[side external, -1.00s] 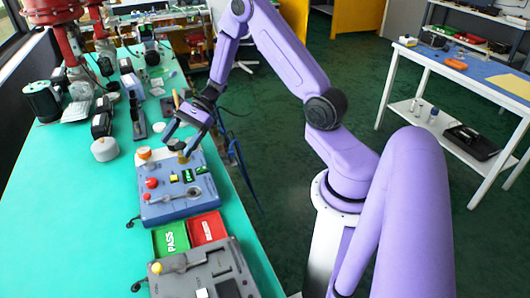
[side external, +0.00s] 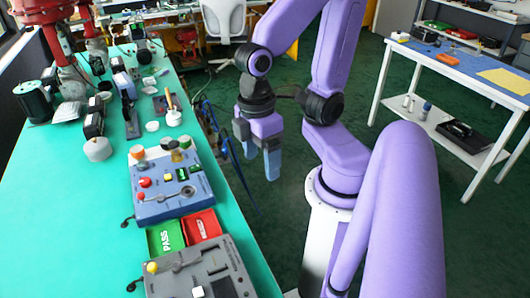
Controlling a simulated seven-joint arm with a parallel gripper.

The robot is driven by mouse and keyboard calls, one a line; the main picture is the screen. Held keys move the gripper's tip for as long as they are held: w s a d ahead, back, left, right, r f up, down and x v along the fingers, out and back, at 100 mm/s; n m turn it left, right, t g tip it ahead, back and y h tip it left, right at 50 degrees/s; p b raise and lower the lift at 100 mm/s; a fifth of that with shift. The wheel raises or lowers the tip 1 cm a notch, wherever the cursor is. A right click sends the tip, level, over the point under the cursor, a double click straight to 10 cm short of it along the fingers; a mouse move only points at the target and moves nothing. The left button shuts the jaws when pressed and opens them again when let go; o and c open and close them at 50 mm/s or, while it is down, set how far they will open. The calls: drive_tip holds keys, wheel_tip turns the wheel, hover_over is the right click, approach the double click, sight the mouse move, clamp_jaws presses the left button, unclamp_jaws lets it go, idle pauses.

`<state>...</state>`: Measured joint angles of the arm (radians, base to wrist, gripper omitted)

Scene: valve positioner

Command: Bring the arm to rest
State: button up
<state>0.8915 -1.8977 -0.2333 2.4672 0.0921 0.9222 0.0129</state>
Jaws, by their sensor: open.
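My gripper (side external: 257,152) shows in the side external view, to the right of the green bench, over the dark floor. Its two blue fingers point down and stand apart, with nothing between them. My arm is folded back, with the gripper hanging close to my base. The blue test box (side external: 165,190) is on the bench, to the left of my gripper and clear of it. A small brass-coloured part (side external: 176,155) sits at the back of the box, beside a round orange-topped piece (side external: 137,152).
A green PASS tray (side external: 167,237) and a red tray (side external: 200,226) lie in front of the blue box. A grey box (side external: 200,275) is nearest the camera. Tools and containers crowd the bench's left side. A white table (side external: 460,75) stands at right. A chair (side external: 225,20) is behind.

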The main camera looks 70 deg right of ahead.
drive_tip(key=shift+s+d+r+n+t, duration=0.3)
drive_tip(key=shift+n+t, duration=0.2)
drive_tip(key=shift+n, duration=0.4)
